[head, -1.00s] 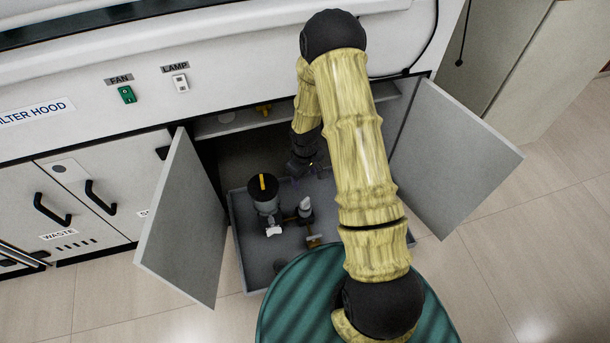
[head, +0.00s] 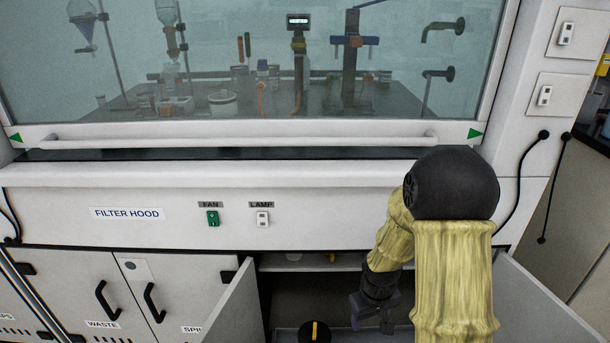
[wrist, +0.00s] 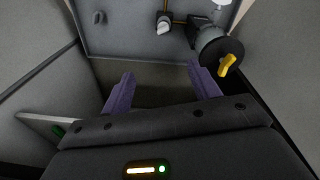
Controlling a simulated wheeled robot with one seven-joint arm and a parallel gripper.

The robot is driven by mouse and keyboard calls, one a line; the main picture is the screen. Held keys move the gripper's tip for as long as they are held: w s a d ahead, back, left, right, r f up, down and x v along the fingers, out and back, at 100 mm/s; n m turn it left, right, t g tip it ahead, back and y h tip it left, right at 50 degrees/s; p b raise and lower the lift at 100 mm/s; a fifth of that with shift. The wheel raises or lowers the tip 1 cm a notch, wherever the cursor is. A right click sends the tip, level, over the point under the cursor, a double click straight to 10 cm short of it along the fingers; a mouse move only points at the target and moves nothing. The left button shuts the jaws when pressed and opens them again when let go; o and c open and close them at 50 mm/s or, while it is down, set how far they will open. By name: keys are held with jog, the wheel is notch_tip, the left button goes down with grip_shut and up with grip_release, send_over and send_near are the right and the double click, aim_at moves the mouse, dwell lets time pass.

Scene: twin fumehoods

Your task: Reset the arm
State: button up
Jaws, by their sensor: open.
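My arm reaches down at the right of the head view, with a black elbow and pale yellow links. My gripper (head: 372,318) is in front of the open cupboard under the fume hood. In the wrist view its two purple fingers (wrist: 158,85) stand wide apart with nothing between them. The head view shows only part of the fingers.
Open cupboard doors stand at the left (head: 238,308) and right (head: 535,305).

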jog(key=s+r+m+t, duration=0.2)
jog(key=s+r+m, duration=0.2)
jog(key=s+r, duration=0.8)
notch_tip(320, 180, up, 38)
jog(key=p, duration=3.8)
jog(key=shift+w+a+r+g, duration=0.25)
jog(key=shift+w+a+g, duration=0.05)
jog(key=shift+w+a, duration=0.15)
